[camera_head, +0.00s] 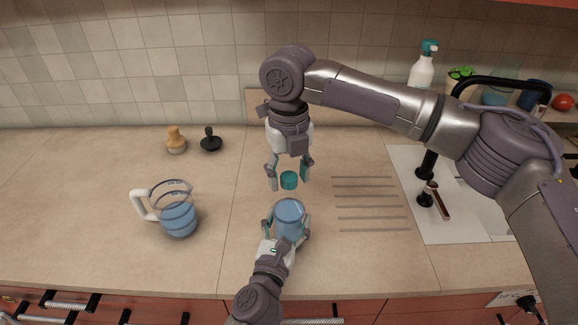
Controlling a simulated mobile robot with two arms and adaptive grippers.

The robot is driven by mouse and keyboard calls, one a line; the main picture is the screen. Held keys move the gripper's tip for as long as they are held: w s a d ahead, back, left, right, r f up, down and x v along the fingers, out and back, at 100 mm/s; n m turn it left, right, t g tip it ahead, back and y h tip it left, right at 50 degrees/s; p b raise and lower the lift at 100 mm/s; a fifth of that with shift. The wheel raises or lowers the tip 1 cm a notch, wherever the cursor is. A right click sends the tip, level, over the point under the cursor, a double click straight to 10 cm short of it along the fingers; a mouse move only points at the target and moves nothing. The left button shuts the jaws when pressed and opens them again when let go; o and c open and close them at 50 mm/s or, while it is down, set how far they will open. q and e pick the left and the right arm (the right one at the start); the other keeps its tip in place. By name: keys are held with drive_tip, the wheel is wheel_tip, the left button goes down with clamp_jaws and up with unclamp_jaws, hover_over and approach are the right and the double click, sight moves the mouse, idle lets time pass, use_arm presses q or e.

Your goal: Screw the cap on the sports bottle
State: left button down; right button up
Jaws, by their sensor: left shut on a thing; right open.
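The sports bottle (289,216) is a clear, blue-tinted cylinder standing upright on the counter. My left gripper (286,228) is shut around its sides, with a finger on each side. The teal cap (289,180) shows just beyond the bottle, between the fingers of my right gripper (290,183). My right gripper points down and is open, with its fingers apart on either side of the cap. I cannot tell whether the cap rests on the counter or is off it. The cap is apart from the bottle.
A measuring jug (177,216) with blue liquid stands to the left. A wooden-handled brush (176,140) and a black stopper-like object (210,140) stand behind it. Drain grooves (368,204) and a sink (440,215) with a black faucet lie right.

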clamp_jaws()
idle(0.4)
